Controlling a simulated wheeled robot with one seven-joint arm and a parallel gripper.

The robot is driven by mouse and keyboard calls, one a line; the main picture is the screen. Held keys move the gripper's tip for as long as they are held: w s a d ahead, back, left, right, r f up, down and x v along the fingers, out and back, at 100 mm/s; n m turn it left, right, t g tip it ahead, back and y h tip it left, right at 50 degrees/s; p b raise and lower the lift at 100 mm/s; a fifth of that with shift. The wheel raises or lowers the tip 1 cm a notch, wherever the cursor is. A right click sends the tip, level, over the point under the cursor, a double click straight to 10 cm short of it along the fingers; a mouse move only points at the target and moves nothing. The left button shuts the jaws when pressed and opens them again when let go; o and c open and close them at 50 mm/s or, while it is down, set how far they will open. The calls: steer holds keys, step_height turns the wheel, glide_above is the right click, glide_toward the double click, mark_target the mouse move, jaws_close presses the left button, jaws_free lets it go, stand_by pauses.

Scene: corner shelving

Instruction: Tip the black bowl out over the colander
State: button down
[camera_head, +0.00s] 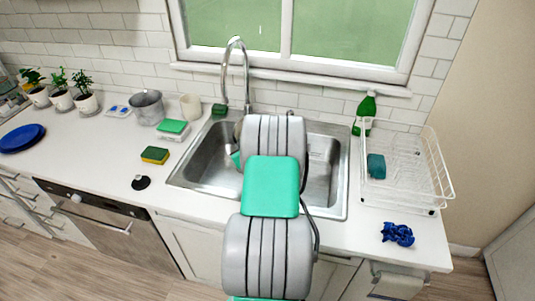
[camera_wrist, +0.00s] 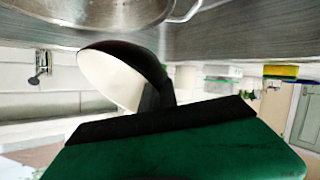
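The black bowl (camera_wrist: 109,78), black outside and white inside, shows in the wrist view, which is upside down. It is tilted, its opening facing the lower left of that picture. My gripper (camera_wrist: 157,95) appears closed on the bowl's side; the contact is partly hidden. A shiny steel vessel with a loop handle, probably the colander (camera_wrist: 85,10), is at the top of the wrist view, close to the bowl. Its inside is not visible. In the head view my arm covers the bowl and most of whatever is in the sink (camera_head: 200,170).
The faucet (camera_head: 238,75) stands behind the sink. The dish rack (camera_head: 432,190) and green bottle (camera_head: 366,110) are to the right, with a blue cloth (camera_head: 397,234) in front. A metal pot (camera_head: 146,107), white cup (camera_head: 190,106) and sponge (camera_head: 155,155) are to the left.

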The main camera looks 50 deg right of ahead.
steer(key=w+f+n+g+b, duration=0.3)
steer(key=w+f+g, duration=0.4)
steer(key=w, duration=0.1)
steer(key=shift+a+f+g, duration=0.2)
steer(key=shift+a+g, duration=0.2)
steer(key=shift+s+y, duration=0.1)
steer(key=shift+y, duration=0.2)
step_height(320, 180, up, 7)
steer(key=a+r+n+t+y, duration=0.1)
steer(key=a+r, duration=0.2)
steer(key=a, duration=0.4)
steer(key=s+a+r+n, duration=0.1)
steer(key=a+r+n, duration=0.15)
steer(key=a, duration=0.35)
steer(key=a+r+n+t+y, duration=0.1)
steer(key=a+r, duration=0.3)
steer(key=a, duration=0.3)
steer(key=s+a+n+y, duration=0.2)
steer(key=s+a, duration=0.5)
steer(key=a, duration=0.4)
steer(key=s+a+n+t+y, duration=0.1)
steer(key=s+a+n, duration=0.3)
steer(key=s+a, duration=0.4)
steer(key=a+y, duration=0.1)
steer(key=a, duration=0.3)
steer(key=shift+r, duration=0.2)
